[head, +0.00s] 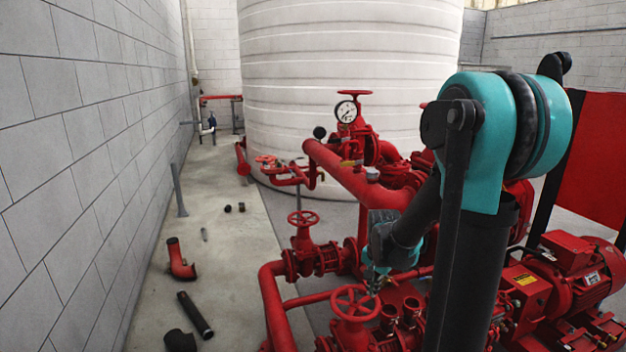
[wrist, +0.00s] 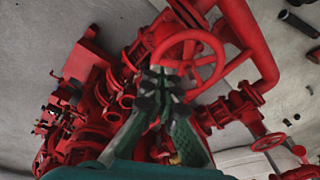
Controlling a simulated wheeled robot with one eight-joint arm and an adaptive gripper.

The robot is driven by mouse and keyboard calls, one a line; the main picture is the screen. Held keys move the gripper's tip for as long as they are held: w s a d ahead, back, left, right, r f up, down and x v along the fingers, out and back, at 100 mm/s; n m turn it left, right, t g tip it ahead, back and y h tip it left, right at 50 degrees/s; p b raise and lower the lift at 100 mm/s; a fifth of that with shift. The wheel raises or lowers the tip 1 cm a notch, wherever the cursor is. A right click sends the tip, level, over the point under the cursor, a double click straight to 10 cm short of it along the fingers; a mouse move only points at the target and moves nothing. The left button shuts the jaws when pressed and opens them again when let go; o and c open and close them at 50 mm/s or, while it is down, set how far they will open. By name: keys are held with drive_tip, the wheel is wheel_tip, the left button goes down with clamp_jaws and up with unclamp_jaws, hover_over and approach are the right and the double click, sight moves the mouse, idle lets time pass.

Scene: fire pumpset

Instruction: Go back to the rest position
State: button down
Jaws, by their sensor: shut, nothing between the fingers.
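My gripper (head: 372,284) is low in the middle of the head view, partly hidden by my own arm. It is over the pump pipework, just above and behind the rim of a red handwheel (head: 355,302). In the wrist view my gripper (wrist: 163,76) points at a red handwheel (wrist: 204,50), with its fingertips shut together and nothing between them. The fingertips overlap the left part of the wheel's rim there. I cannot tell whether they touch it.
A second red handwheel valve (head: 303,218) stands farther left. A thick red pipe (head: 345,175) with a pressure gauge (head: 346,111) runs behind. A red motor (head: 575,270) is at right. Loose pipe pieces, including a red elbow (head: 180,262), lie on the floor beside the grey wall (head: 80,150).

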drive_tip(key=s+d+n+t, duration=0.1)
drive_tip(key=s+n+t, duration=0.1)
drive_tip(key=s+n, duration=0.6)
drive_tip(key=s, duration=0.7)
drive_tip(key=shift+s, duration=0.35)
